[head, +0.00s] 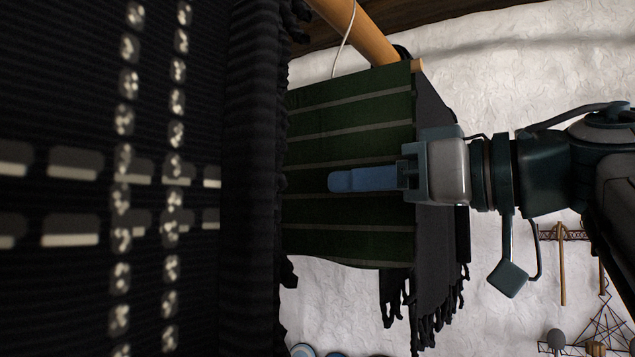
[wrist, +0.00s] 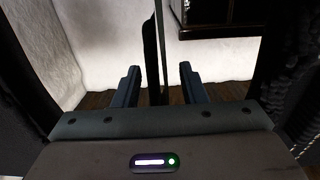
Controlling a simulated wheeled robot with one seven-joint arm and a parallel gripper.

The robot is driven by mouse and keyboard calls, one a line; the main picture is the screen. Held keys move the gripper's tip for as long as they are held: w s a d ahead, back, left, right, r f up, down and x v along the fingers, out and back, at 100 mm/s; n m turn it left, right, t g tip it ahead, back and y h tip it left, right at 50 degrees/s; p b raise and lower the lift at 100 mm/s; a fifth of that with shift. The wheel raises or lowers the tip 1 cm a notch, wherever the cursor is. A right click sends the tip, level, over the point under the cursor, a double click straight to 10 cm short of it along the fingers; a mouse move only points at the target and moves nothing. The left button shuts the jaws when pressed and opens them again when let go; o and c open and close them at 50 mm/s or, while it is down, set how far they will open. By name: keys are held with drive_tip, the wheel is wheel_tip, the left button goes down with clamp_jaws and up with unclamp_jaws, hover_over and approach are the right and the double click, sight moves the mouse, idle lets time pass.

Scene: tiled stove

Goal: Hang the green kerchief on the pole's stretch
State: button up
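The green kerchief (head: 345,120), with pale stripes, hangs spread out in the middle of the head view. Its top edge is at the wooden pole (head: 362,32); the darker side (head: 432,110) and dark fringe show at the right. How it lies over the pole is partly hidden. My gripper (head: 365,180) reaches in from the right, with one blue finger in front of the kerchief. In the wrist view, my gripper (wrist: 158,88) has its fingers wide apart. A thin dark upright strip, likely cloth seen edge-on, stands between them, clear of both.
A large black cloth with white patterns (head: 110,260) fills the left, close to the camera. A white wall (head: 520,60) lies behind. Tools hang on a rack (head: 562,262) at the lower right. The wrist view shows a dark cabinet (wrist: 225,15).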

drive_tip(key=shift+d, duration=0.1)
drive_tip(key=b+v, duration=0.2)
drive_tip(key=v, duration=1.2)
drive_tip(key=w+d+r+m+t+h, duration=0.1)
drive_tip(key=w+d+m+t+h, duration=0.55)
drive_tip(key=w+t, duration=0.6)
drive_tip(key=w+d+f+m+h+b, duration=0.1)
drive_tip(key=w+d+f+m+h, duration=0.3)
drive_tip(key=f+m+h, duration=0.6)
drive_tip(key=a+f+n+g, duration=0.15)
drive_tip(key=f+g, duration=0.25)
drive_tip(key=f, duration=0.6)
drive_tip(key=w+a+f+g+b, duration=0.1)
drive_tip(key=a+f+g, duration=0.25)
drive_tip(key=f, duration=0.65)
drive_tip(key=a+f+g, duration=0.1)
drive_tip(key=f+g, duration=0.3)
drive_tip(key=f, duration=0.6)
drive_tip(key=s+a+f+n+g+y, duration=0.1)
drive_tip(key=s+a+f+n+g, duration=0.1)
drive_tip(key=s+a+f+g, duration=0.2)
drive_tip(key=s+a+f+n+g+y, duration=0.1)
drive_tip(key=s+a+f+g, duration=0.3)
drive_tip(key=s+f, duration=0.4)
wheel_tip(320, 180, down, 5)
drive_tip(key=shift+s+a+f+n, duration=0.25)
drive_tip(key=shift+a+n, duration=0.25)
drive_tip(key=shift+n, duration=0.3)
